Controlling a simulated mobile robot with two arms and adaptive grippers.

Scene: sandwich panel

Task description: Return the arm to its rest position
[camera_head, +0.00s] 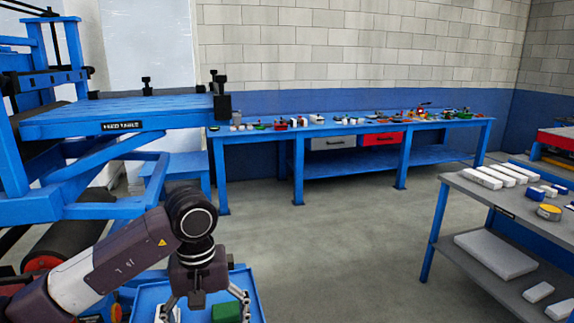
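My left arm comes in from the lower left, bent at a dark joint. My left gripper (205,306) hangs downward at the bottom of the view, with its fingers spread wide apart. Its lowest part is close to the bottom edge of the picture. It is over a blue tray (256,301). A green block (227,312) shows between the fingers, nearer the right finger; I see no contact with it. My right gripper is not in view.
A blue press frame with a flat top (130,112) stands at the left. A long blue workbench (345,128) with small items lines the back wall. A grey two-level table (487,198) with white blocks stands at the right. The grey floor (330,245) between is clear.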

